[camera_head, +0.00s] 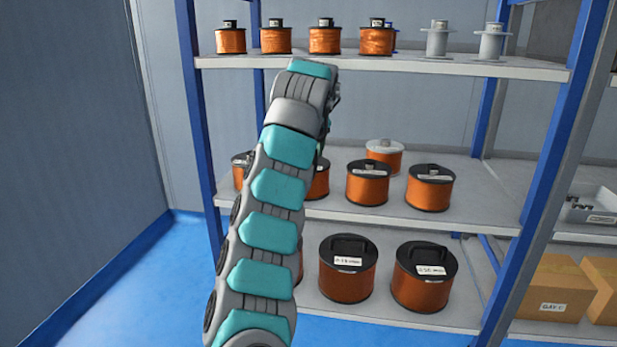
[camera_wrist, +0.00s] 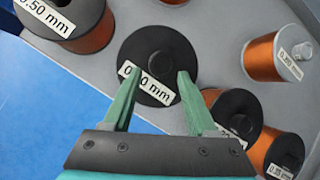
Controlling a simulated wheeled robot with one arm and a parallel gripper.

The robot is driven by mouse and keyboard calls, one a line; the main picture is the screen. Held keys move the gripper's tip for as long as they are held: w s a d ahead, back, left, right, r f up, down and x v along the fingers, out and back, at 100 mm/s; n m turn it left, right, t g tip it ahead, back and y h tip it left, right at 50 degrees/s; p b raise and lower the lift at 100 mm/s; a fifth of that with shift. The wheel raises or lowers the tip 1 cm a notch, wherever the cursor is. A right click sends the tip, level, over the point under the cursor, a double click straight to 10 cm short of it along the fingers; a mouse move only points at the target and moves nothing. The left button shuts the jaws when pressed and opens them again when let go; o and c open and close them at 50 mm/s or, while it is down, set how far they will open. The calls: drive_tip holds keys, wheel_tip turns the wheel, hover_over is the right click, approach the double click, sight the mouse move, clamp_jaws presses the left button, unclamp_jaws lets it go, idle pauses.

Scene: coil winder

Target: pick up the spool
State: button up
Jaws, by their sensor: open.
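Several copper-orange wire spools stand on the shelves, and the task does not say which one is meant. In the wrist view, a spool with a round black top (camera_wrist: 158,52) and a white label partly hidden by a finger lies just beyond my gripper (camera_wrist: 157,76). My gripper is open, with its teal fingertips apart over that black top and nothing held between them. I cannot tell whether the fingers touch it. In the head view my arm rises in front of the shelves and hides the gripper and part of the left spools, including one on the middle shelf (camera_head: 319,180).
Close by in the wrist view are a 0.50 mm spool (camera_wrist: 85,22), a pale-topped spool (camera_wrist: 278,48) and a dark-flanged spool (camera_wrist: 232,110). Blue rack posts (camera_head: 556,140) frame the shelves. The top shelf (camera_head: 430,66) holds small spools and grey empty ones (camera_head: 437,40).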

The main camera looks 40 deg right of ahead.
drive_tip(key=shift+w+d+r, duration=0.1)
drive_tip(key=shift+w+d, duration=0.1)
drive_tip(key=shift+w, duration=0.1)
drive_tip(key=shift+w+d+f, duration=0.2)
drive_tip(key=shift+w+f, duration=0.2)
drive_tip(key=shift+f, duration=0.2)
clamp_jaws()
idle(1.0)
